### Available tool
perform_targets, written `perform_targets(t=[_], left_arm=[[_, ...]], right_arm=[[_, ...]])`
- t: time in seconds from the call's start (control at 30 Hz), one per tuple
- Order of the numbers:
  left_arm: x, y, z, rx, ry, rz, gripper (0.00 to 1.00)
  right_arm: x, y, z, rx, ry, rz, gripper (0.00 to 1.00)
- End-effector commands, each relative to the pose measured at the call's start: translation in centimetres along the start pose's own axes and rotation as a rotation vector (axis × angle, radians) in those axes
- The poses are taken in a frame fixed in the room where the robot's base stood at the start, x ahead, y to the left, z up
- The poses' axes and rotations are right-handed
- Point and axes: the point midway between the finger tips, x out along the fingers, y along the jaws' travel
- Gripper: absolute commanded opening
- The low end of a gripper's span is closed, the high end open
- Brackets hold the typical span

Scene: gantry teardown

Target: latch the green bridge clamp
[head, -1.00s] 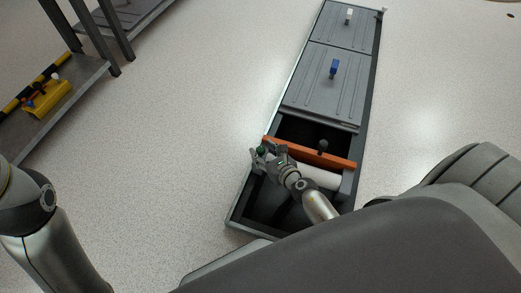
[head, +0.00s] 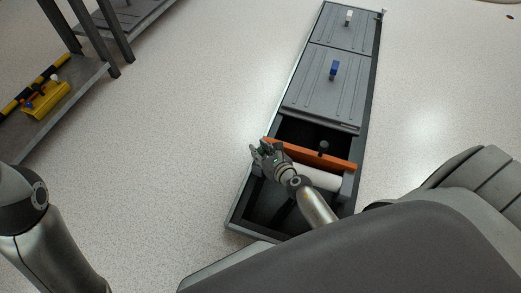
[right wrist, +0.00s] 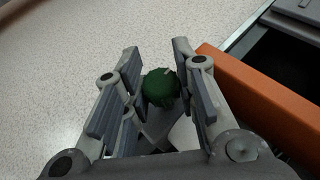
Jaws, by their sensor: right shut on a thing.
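The green bridge clamp shows as a ribbed dark green knob (right wrist: 160,88) in the right wrist view, between my right gripper's fingers. My right gripper (right wrist: 159,75) is shut on it. In the head view my right gripper (head: 260,151) is at the left end of the orange bridge bar (head: 340,161), at the trench's left rim, and hides the knob there. The orange bar also shows in the right wrist view (right wrist: 262,95), to the right of the fingers. The clamp's latch position cannot be made out. My left gripper is outside the view.
A black knob (head: 323,146) stands on the bar, with a white roller (head: 320,178) in front of it. Grey cover panels (head: 325,85) with a blue handle (head: 334,68) and a white handle (head: 349,17) lie beyond. A yellow caddy (head: 46,100) sits on the left shelf.

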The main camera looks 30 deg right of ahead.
Motion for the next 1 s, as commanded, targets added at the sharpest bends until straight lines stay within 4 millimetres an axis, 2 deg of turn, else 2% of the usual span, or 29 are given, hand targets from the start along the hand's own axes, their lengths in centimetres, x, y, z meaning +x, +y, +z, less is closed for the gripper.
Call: perform_targets(t=[0.1,0.23,0.63,0.67,0.8,1.0], left_arm=[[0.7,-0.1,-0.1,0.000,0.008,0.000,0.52],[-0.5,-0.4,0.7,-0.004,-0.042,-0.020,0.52],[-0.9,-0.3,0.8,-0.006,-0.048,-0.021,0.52],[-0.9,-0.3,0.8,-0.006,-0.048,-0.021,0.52],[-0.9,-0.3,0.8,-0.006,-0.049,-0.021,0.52],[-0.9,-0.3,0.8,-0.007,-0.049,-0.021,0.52]], right_arm=[[0.0,0.1,0.3,0.018,-0.001,-0.037,0.03],[0.0,0.1,0.3,0.040,-0.001,-0.092,0.03],[0.0,0.0,0.1,0.053,-0.001,-0.127,0.03],[0.0,0.0,0.1,0.053,-0.001,-0.127,0.29],[0.0,0.0,0.0,0.053,-0.001,-0.126,0.47],[0.0,0.0,0.0,0.052,0.000,-0.126,0.49]])
